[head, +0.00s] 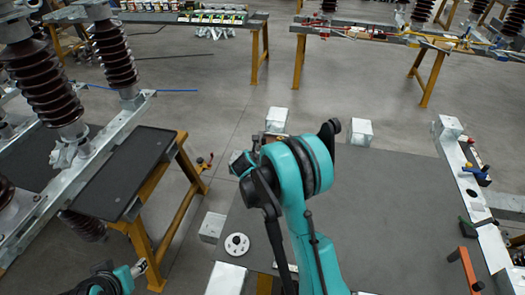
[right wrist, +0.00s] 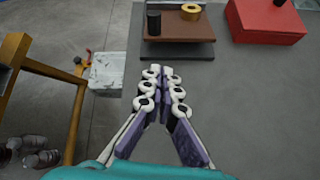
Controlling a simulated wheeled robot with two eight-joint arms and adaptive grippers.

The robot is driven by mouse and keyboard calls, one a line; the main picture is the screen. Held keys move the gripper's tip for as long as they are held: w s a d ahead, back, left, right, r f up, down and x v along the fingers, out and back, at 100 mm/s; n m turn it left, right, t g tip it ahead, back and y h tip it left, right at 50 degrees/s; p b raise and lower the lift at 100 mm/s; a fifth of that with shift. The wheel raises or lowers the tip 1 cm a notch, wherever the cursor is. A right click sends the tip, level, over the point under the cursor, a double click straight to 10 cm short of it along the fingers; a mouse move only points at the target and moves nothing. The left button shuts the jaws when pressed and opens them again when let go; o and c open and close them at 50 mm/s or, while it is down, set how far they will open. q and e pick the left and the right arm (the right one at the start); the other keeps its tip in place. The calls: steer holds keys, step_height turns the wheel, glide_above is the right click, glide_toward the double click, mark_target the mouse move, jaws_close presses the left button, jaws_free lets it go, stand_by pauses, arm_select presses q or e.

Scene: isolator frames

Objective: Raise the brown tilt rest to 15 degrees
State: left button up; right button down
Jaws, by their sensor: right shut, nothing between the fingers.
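The brown tilt rest (right wrist: 176,29) is at the top of the right wrist view. Its brown plate lies above a dark base plate (right wrist: 178,49) and looks close to flat; I cannot read its angle. A black cylinder (right wrist: 154,22) and a gold ring (right wrist: 190,12) are on it. My right gripper (right wrist: 165,72) is shut and empty, its fingertips just short of the base plate's near edge in the picture. In the head view my right arm hides this gripper and most of the rest. My left gripper (head: 138,269) shows only partly at the lower left.
A red block (right wrist: 265,20) is right of the rest. The grey table top (head: 390,220) is broadly clear right of my arm. A white disc (head: 237,245) lies near its left edge. A metal rail (head: 470,195) with tools runs along the right. Brown insulators (head: 45,85) stand at left.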

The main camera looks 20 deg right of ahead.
steer(key=shift+s+a+r+n+t+h, duration=0.15)
steer(key=shift+a+n, duration=0.1)
steer(key=shift+n, duration=0.35)
steer(key=shift+a+r+n+t+h, duration=0.15)
steer(key=shift+a+n, duration=0.1)
steer(key=shift+n, duration=0.35)
steer(key=b+x, duration=0.3)
steer(key=x, duration=0.7)
steer(key=shift+d+r+p, duration=0.15)
steer(key=shift+r+p, duration=0.4)
steer(key=shift+r, duration=0.2)
